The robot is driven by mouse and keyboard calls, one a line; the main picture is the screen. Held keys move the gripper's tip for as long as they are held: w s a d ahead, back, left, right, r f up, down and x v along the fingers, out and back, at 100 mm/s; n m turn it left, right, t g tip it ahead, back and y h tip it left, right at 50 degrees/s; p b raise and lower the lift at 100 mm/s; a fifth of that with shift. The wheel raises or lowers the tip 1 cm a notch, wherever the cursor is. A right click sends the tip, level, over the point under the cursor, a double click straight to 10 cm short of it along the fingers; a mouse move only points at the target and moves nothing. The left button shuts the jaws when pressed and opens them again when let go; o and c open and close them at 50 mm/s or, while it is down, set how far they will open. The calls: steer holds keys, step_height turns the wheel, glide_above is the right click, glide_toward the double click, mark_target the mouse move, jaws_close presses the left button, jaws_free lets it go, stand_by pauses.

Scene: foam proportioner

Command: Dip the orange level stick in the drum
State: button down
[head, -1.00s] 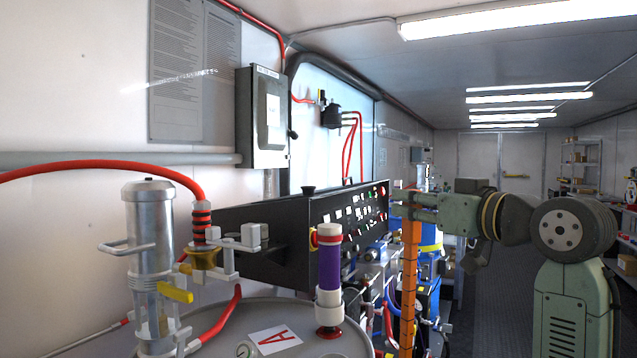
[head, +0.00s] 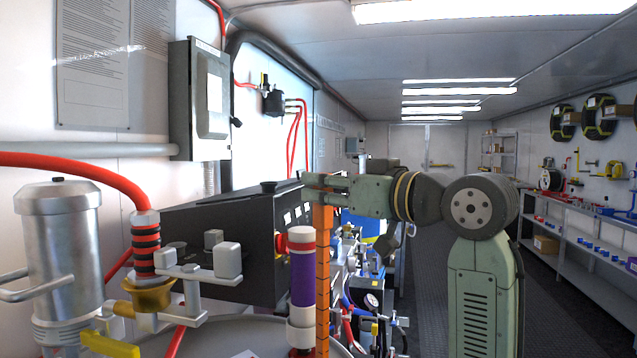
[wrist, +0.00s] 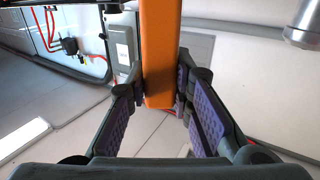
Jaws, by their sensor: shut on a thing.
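The orange level stick (head: 323,270) hangs upright below my gripper (head: 322,183) in the head view, with dark marks along its length. My gripper is shut on its upper end. In the wrist view the stick (wrist: 160,50) sits between the purple finger pads of my gripper (wrist: 160,90). The drum (head: 240,335) has a grey top at the bottom of the head view, mostly cut off. The stick appears beside the purple cylinder, over or just past the drum's right side; I cannot tell which. The stick's lower end is hidden or out of frame.
A black control panel (head: 225,240) stands behind. The aisle floor (head: 435,240) at right is clear; shelves (head: 580,240) line the far right.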

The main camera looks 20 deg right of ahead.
glide_above(326, 339)
steer(key=shift+w+a+f, duration=0.1)
steer(key=shift+w+f, duration=0.1)
steer(key=shift+f, duration=1.45)
steer(key=shift+w+a+f, duration=0.1)
steer(key=shift+w+f, duration=0.05)
steer(key=shift+f, duration=1.45)
steer(key=shift+d+f+b, duration=0.1)
steer(key=shift+f+b, duration=0.55)
steer(key=shift+f, duration=0.65)
steer(key=shift+f+b, duration=6.1)
steer(key=shift+f, duration=2.3)
